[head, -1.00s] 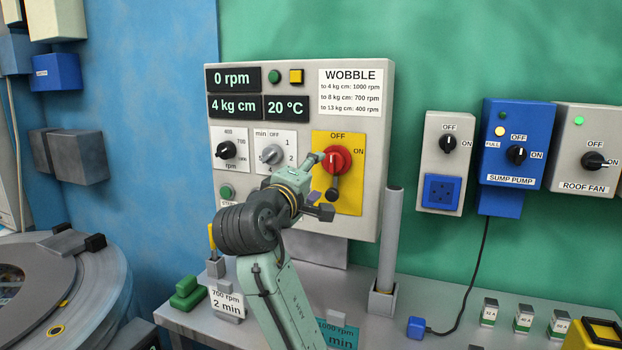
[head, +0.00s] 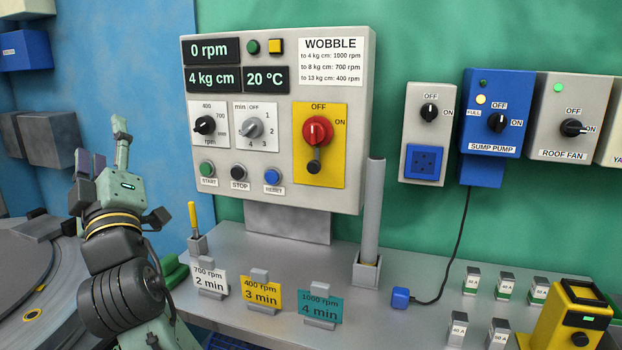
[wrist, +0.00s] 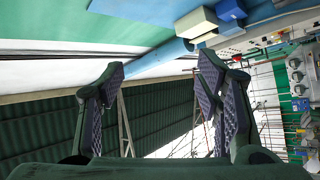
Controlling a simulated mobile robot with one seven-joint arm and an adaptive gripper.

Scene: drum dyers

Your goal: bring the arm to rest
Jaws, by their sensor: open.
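My gripper (head: 102,150) stands raised at the left of the head view, pointing upward, with its green and dark fingers apart. It is left of the control panel (head: 366,130) and clear of it. In the wrist view my gripper (wrist: 160,78) has its two padded fingers spread wide with nothing between them. The panel's red main switch (head: 317,131) has its dark handle pointing down. The rpm knob (head: 205,125) and the minute knob (head: 251,128) are in plain view, untouched.
The grey bench (head: 330,270) carries cards on stands, a grey upright tube (head: 372,210) and a yellow-handled tool (head: 193,215). A round drum machine (head: 30,275) lies behind my arm at left. The sump pump box (head: 497,115) and roof fan box (head: 570,110) hang right.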

